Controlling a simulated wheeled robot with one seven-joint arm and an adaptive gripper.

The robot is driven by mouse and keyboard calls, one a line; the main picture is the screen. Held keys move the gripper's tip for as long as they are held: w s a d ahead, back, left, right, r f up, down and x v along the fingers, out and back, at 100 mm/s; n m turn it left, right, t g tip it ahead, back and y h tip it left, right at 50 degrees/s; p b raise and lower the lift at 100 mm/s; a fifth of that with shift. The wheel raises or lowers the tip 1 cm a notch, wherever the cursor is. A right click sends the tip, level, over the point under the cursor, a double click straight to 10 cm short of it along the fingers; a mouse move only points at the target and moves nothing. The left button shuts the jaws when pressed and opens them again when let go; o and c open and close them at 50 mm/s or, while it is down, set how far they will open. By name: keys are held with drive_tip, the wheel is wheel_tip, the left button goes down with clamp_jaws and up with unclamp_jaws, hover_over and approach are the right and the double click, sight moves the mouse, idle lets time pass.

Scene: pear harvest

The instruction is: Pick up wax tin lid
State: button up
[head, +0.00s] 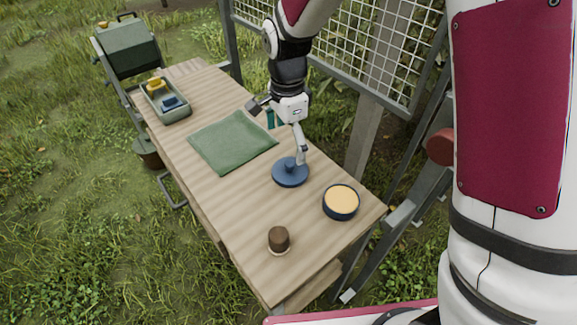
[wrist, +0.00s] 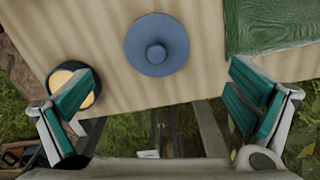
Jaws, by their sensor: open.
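The wax tin lid (head: 287,177) is a round blue disc with a small knob, lying on the wooden table. It also shows at the top middle of the wrist view (wrist: 157,45). The open wax tin (head: 341,202), dark blue with pale orange wax, stands to the right of the lid; in the wrist view it (wrist: 75,84) is partly hidden by a finger. My gripper (wrist: 160,105) is open and empty, its teal-padded fingers spread wide. In the head view my gripper (head: 285,137) is over the table by the lid, with one finger in front of the knob's edge.
A green cloth (head: 232,142) lies flat to the left of the lid. A brown-topped round object (head: 279,239) stands near the front edge. A tray (head: 165,101) with yellow and blue items is at the far end. A mesh fence (head: 360,45) rises behind the table.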

sight(288, 164)
drive_tip(key=f, duration=0.8)
drive_tip(key=shift+s+f, duration=0.2)
drive_tip(key=shift+s, duration=0.05)
drive_tip(key=c, duration=1)
